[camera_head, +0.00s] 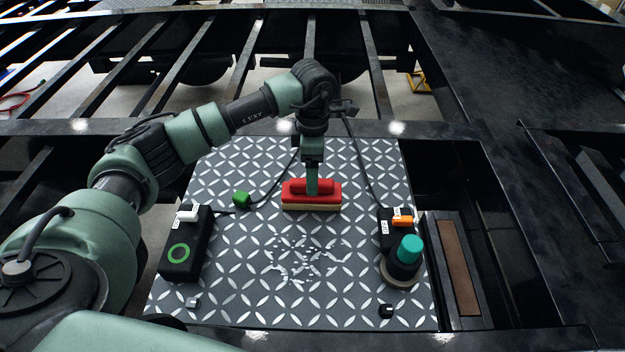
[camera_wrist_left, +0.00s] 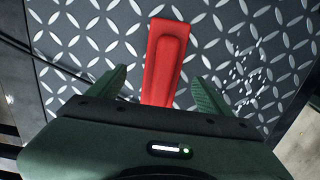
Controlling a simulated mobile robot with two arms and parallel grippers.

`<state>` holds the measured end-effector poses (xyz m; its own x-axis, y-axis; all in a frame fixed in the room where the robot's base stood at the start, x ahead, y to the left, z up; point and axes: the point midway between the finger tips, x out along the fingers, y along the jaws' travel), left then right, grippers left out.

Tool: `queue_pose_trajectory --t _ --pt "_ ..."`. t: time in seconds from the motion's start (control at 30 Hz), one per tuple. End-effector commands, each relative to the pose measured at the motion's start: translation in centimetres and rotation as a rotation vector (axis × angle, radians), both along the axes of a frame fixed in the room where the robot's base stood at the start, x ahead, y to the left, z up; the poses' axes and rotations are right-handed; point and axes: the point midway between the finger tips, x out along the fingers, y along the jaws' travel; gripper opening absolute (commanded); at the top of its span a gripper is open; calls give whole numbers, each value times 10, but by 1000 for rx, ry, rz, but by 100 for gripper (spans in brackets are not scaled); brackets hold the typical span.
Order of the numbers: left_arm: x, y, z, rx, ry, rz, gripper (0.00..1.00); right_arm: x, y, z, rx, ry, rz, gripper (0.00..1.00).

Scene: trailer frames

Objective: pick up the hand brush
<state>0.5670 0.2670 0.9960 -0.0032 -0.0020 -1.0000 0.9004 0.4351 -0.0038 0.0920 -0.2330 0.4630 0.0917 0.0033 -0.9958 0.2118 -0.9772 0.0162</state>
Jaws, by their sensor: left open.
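The red hand brush (camera_head: 325,196) with a pale bristle edge lies on the patterned metal plate (camera_head: 235,300), back of its middle. My left gripper (camera_head: 312,186) hangs above and at the brush, pointing down. In the left wrist view the brush (camera_wrist_left: 164,62) stands between my two green fingers (camera_wrist_left: 160,88), which are open with a gap on each side. The near end of the brush is hidden by the gripper body. My right gripper is not in view.
A black box with a green ring (camera_head: 179,254) stands at the left. A black box with an orange switch (camera_head: 402,220) and a teal-topped knob (camera_head: 409,249) stand at the right. A green block (camera_head: 241,198) with a cable lies left of the brush. White scraps (camera_head: 308,262) lie in front.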

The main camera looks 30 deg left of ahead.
Motion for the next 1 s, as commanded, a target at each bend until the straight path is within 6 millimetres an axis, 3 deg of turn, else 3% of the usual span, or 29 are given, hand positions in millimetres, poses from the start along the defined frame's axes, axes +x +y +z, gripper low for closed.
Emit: queue_pose_trajectory --t 0.27,0.47,0.6,0.87,1.0 --pt "-2 0 -27 0 5 1 80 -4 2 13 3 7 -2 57" --pt "-5 0 -55 1 6 1 80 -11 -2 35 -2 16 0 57" --pt "-4 1 -72 0 2 0 80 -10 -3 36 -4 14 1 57" --pt "-3 1 -77 0 0 -1 80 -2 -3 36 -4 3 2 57" --pt "-3 1 -77 0 1 0 44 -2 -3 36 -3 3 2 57"
